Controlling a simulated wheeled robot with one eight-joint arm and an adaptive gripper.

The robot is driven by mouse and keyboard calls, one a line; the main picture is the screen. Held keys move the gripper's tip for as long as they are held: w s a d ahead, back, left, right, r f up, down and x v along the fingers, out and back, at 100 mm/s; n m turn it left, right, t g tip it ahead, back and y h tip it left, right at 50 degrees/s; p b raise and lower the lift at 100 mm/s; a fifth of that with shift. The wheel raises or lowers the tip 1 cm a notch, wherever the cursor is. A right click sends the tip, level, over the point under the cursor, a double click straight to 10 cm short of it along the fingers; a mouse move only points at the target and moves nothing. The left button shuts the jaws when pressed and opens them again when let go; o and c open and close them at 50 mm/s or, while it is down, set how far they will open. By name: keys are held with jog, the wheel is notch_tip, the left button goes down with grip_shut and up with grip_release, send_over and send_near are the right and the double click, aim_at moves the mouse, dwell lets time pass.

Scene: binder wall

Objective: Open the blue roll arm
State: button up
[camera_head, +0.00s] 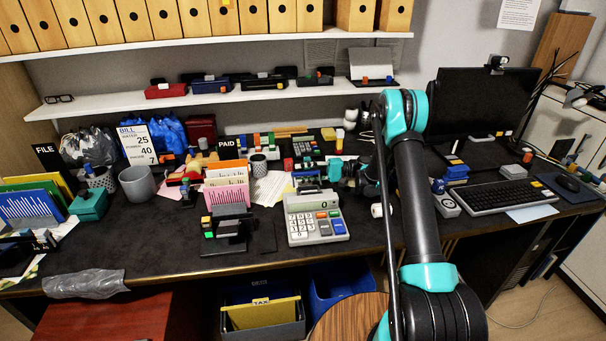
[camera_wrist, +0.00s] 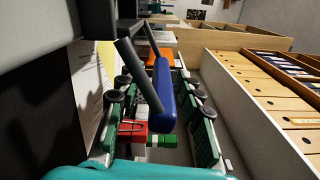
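The blue roll arm shows in the wrist view as a thick blue bar (camera_wrist: 163,95) on dark grey side rods. In the head view a small grey and blue part stands at the back of the grey calculator (camera_head: 318,222), partly hidden by my gripper (camera_head: 304,172). My gripper reaches in from the right, just above and behind the calculator. In the wrist view its two green fingers (camera_wrist: 157,88) are apart, with the blue bar between them in the picture. I see gaps on both sides of the bar; contact cannot be made out.
A pink file holder (camera_head: 227,195) and a pen cup (camera_head: 258,165) stand left of my gripper. A black stand with coloured blocks (camera_head: 230,235) is left of the calculator. The monitor (camera_head: 480,100) and keyboard (camera_head: 492,196) are to the right. A white shelf (camera_head: 110,101) runs behind.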

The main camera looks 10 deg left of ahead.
notch_tip(320, 180, up, 10)
dwell(0.5)
